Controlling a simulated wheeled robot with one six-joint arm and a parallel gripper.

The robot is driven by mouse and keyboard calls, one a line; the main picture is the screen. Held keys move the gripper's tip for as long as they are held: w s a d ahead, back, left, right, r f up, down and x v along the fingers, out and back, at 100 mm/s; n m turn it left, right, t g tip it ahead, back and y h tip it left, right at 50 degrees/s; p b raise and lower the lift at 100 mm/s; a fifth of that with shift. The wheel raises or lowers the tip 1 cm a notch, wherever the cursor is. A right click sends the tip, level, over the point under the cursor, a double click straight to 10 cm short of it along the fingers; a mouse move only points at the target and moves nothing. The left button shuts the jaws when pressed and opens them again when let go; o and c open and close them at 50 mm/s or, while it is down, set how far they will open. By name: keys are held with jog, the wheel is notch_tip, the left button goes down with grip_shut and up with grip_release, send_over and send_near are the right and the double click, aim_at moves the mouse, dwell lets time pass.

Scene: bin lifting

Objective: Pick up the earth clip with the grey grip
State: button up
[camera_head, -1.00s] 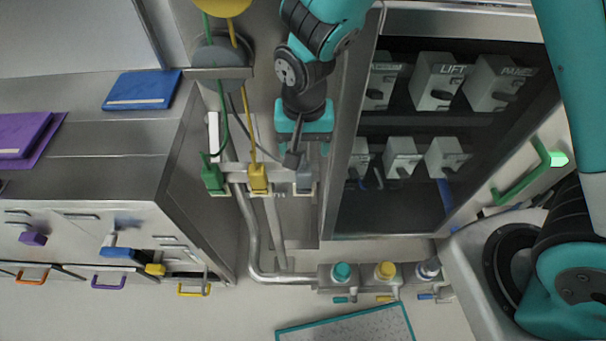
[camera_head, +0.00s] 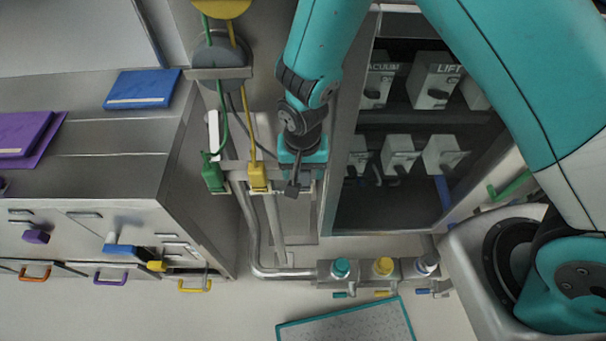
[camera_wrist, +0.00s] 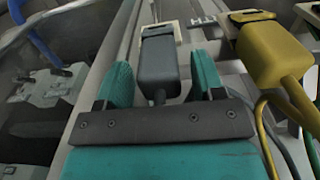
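The earth clip with the grey grip (camera_wrist: 158,66) shows in the wrist view, hanging on a pale holder rail. My gripper (camera_wrist: 160,74) is open, with one teal finger on each side of the grey grip and narrow gaps beside it. I cannot tell how deep the grip sits between the fingers. In the head view my gripper (camera_head: 303,168) is over the right end of the clip row and hides most of the grey clip. The clip with the yellow grip (camera_head: 258,177) hangs just left of it, and the green one (camera_head: 213,175) further left.
The yellow clip (camera_wrist: 270,52) is close on the right in the wrist view. Green, yellow and dark cables run up to a reel (camera_head: 220,62). An open cabinet (camera_head: 390,215) with switch boxes stands right of the clips. Pipes and valves (camera_head: 341,268) are below.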

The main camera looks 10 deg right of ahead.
jog(key=c, duration=1)
jog(key=shift+o, duration=0.2)
jog(key=shift+r, duration=0.1)
jog(key=shift+r, duration=0.4)
notch_tip(320, 180, up, 6)
jog(key=shift+f+b, duration=0.1)
jog(key=shift+b, duration=0.8)
jog(key=s+a+b, duration=0.3)
jog(key=s+b, duration=0.1)
jog(key=s, duration=1.3)
jog(key=shift+s+a, duration=0.2)
jog(key=shift+s, duration=0.15)
